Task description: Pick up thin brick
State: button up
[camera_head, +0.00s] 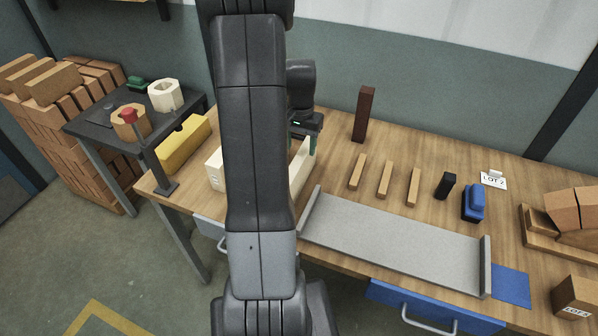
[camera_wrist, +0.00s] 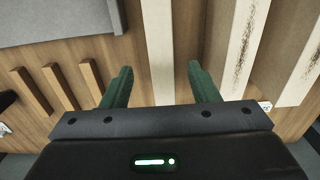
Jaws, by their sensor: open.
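My gripper (camera_wrist: 160,72) points down over the table with its two green fingers apart. A narrow cream brick (camera_wrist: 157,45), the thinnest of the pale ones here, lies between the fingers in the wrist view, with a gap to each side. I cannot tell how far the fingertips are above it. Wider speckled cream bricks lie to its right, one (camera_wrist: 243,45) close beside the right finger. In the head view my arm hides most of this group; one long cream edge (camera_head: 302,167) shows below the gripper.
A grey tray (camera_head: 395,238) lies along the table's front edge, also at top left in the wrist view (camera_wrist: 55,22). A blue object (camera_head: 473,203) is farther right.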

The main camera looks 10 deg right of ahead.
aim_at(300, 157)
jog(key=shift+w+f+p, duration=0.1)
jog(key=shift+f+p, duration=0.4)
jog(key=shift+f, duration=1.85)
jog(key=shift+c, duration=0.4)
grip_shut()
